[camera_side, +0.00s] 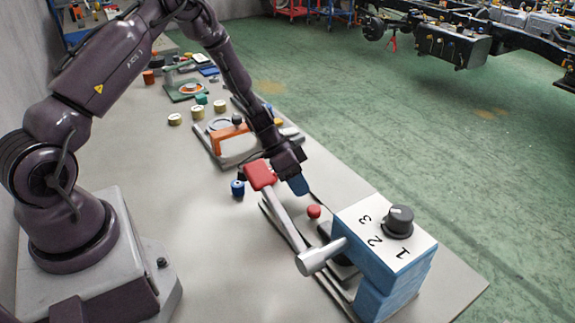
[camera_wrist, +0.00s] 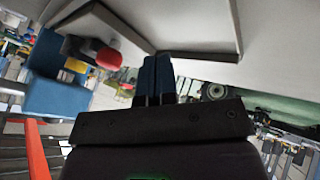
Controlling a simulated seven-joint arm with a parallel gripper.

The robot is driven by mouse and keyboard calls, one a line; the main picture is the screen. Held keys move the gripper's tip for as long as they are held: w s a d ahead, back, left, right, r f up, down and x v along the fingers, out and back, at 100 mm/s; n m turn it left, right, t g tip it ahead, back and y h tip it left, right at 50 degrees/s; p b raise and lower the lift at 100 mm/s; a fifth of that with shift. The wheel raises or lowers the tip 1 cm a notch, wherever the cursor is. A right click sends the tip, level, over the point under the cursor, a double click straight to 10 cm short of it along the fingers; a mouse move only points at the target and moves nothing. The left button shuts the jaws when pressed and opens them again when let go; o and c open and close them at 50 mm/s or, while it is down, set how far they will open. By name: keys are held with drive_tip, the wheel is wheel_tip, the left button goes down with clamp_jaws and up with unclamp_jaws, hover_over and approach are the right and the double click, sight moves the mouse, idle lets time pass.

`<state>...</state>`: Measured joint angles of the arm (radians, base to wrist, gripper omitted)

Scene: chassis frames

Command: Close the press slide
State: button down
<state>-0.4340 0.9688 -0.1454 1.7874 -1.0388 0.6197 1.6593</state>
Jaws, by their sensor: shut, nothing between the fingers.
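The press (camera_side: 385,245) is a blue body with a white top, a black dial and the figures 1, 2, 3, at the table's front right. My gripper (camera_side: 300,187) is beside the red grip, beyond the red knob; contact cannot be told. Its blue fingers (camera_wrist: 158,78) are shut and empty.
A blue-banded spool (camera_side: 237,188) stands left of the lever. A fixture with an orange handle (camera_side: 230,133) and several small discs lie farther back. The table's right edge runs close to my gripper, with green floor beyond. Bare table (camera_side: 205,240) lies at front left.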

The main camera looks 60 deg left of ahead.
sight(319, 212)
drive_tip(key=d, duration=0.2)
drive_tip(key=s+d, duration=0.1)
drive_tip(key=d, duration=0.1)
drive_tip(key=shift+d, duration=2.45)
